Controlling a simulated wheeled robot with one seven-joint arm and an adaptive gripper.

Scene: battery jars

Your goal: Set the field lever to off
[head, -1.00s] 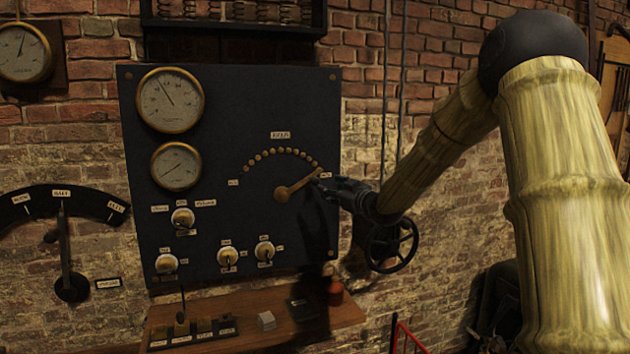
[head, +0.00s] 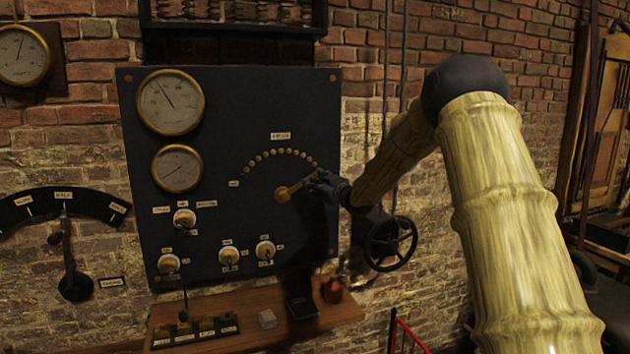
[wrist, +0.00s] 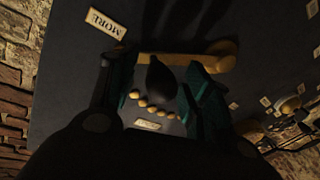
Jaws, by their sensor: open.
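The field lever (head: 283,194) is a brass arm on the dark panel, below an arc of brass studs and a small plate. Its round pivot is at the left and its arm points up to the right. My gripper (head: 318,184) is at the lever's outer end and hides part of it. In the wrist view the lever's brass bar (wrist: 180,59) crosses the top, near a plate reading MORE (wrist: 107,22). A dark knob (wrist: 160,82) stands between the open teal-padded fingers of my gripper (wrist: 153,75). Whether a finger touches it I cannot tell.
Three round knobs (head: 229,257) sit low on the panel, another (head: 184,218) above them. A wooden shelf (head: 345,311) with a red-orange jar (head: 332,290) juts out below. A dark handwheel (head: 391,243) stands right of the panel. Another lever (head: 68,260) is at the far left.

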